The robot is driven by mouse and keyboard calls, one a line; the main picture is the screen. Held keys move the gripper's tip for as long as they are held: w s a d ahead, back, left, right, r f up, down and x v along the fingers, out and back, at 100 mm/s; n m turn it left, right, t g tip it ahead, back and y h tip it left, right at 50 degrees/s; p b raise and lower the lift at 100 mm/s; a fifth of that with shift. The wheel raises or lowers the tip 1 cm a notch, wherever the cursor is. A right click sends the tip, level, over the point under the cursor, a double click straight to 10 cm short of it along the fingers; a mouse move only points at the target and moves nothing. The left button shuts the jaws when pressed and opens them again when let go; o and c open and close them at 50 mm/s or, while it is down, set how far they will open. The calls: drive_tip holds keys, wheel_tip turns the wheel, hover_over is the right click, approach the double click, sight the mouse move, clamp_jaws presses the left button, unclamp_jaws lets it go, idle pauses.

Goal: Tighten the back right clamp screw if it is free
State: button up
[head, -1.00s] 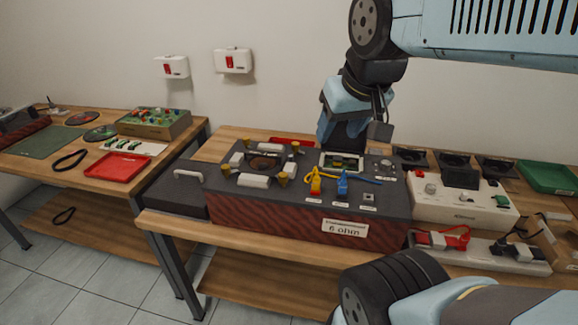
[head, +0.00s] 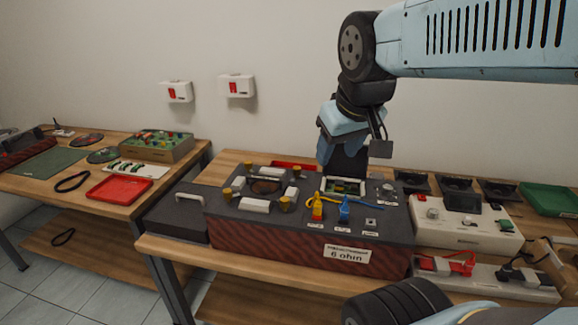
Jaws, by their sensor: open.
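The test box (head: 307,232) is a dark grey-topped bench unit with red sides and a "6 ohm" label. On its left half, white clamp blocks and brass-coloured screws surround a round dark part (head: 266,186). The back right clamp screw (head: 297,171) is a small brass knob at the far right corner of this ring; whether it is loose cannot be told at this size. My gripper (head: 346,176) points down over the small framed panel, to the right of that screw and apart from it. It is open, with nothing visible in it; its fingertips are hard to make out.
A yellow plug (head: 317,208) and blue plug (head: 344,210) with leads stand on the box's front right. A white device (head: 466,222) and power strip (head: 485,279) are to the right. A red tray (head: 120,189) lies on the left table, across a gap.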

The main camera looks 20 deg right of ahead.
drive_tip(key=w+f+n+g+h, duration=0.1)
drive_tip(key=w+n+g+h, duration=0.1)
drive_tip(key=w+n, duration=1)
drive_tip(key=n+g+h, duration=0.2)
drive_tip(key=n, duration=0.8)
approach(297, 168)
drive_tip(key=shift+t, duration=0.3)
drive_tip(key=x, duration=0.8)
drive_tip(key=shift+s+d+f, duration=0.1)
drive_tip(key=shift+d+f, duration=0.1)
drive_tip(key=shift+f, duration=0.2)
clamp_jaws()
